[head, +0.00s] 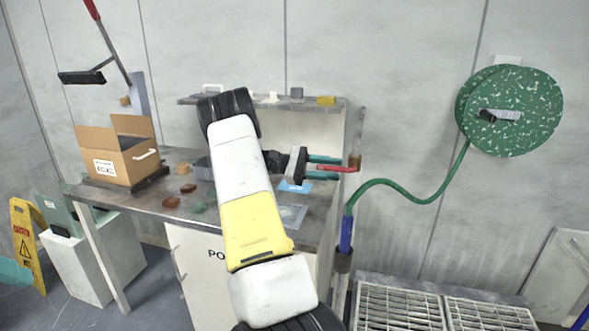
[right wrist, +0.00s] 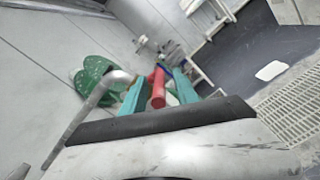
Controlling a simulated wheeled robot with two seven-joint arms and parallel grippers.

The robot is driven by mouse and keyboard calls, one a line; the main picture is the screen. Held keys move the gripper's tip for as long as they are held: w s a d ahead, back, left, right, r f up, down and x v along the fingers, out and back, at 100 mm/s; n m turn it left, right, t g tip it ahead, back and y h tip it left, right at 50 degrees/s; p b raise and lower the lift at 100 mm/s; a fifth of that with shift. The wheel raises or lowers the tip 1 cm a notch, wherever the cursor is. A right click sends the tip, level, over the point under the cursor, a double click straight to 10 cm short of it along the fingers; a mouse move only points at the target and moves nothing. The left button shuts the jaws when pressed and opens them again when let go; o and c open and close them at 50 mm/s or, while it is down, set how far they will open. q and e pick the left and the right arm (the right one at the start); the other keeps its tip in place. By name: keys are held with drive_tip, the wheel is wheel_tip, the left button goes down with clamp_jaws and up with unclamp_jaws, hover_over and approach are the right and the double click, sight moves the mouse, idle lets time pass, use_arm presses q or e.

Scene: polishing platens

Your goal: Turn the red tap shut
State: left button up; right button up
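The red tap handle (head: 342,169) sticks out to the left from a brownish valve body on an upright pipe at the right end of the bench. My right gripper (head: 324,167) points right, with its teal fingers spread above and below the handle. In the right wrist view the red handle (right wrist: 157,89) lies between the two teal fingers (right wrist: 158,98), with a gap showing beside it. The fingers look apart from the handle, though contact at the far tips is hard to tell.
A green hose (head: 408,194) runs from the pipe to a green speckled reel (head: 511,110) on the wall. The grey bench (head: 150,205) holds a cardboard box (head: 116,155) and small blocks. Metal grating (head: 400,305) lies at lower right. A yellow floor sign (head: 24,240) stands at left.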

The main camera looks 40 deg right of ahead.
drive_tip(key=v, duration=0.7)
drive_tip(key=shift+w+a, duration=0.25)
drive_tip(key=shift+w, duration=0.05)
